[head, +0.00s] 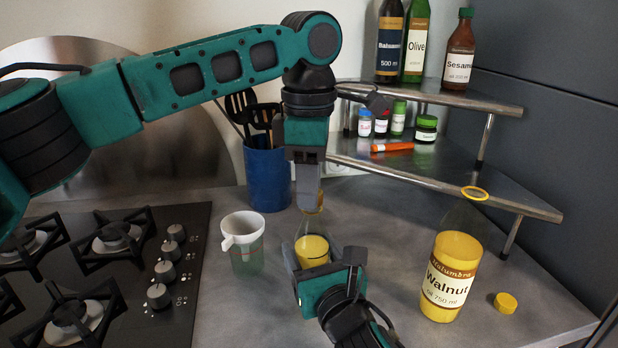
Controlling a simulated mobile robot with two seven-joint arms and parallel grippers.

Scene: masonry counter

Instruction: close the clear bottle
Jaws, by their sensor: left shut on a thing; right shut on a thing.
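The clear bottle (313,248), with yellow liquid in its lower part, stands upright on the counter. My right gripper (318,268) is shut on its lower body from the front. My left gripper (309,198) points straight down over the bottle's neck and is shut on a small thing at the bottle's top. Only a bit of yellow-orange shows beside the fingers, so it looks like a cap but is mostly hidden. I cannot tell whether it is seated on the neck.
An open Walnut bottle (450,275) stands at the right, with a yellow cap (505,302) lying beside it. A white funnel (243,228) sits in a clear cup left of the bottle. A blue utensil holder (268,180), a shelf (440,182) and a hob (100,260) surround the area.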

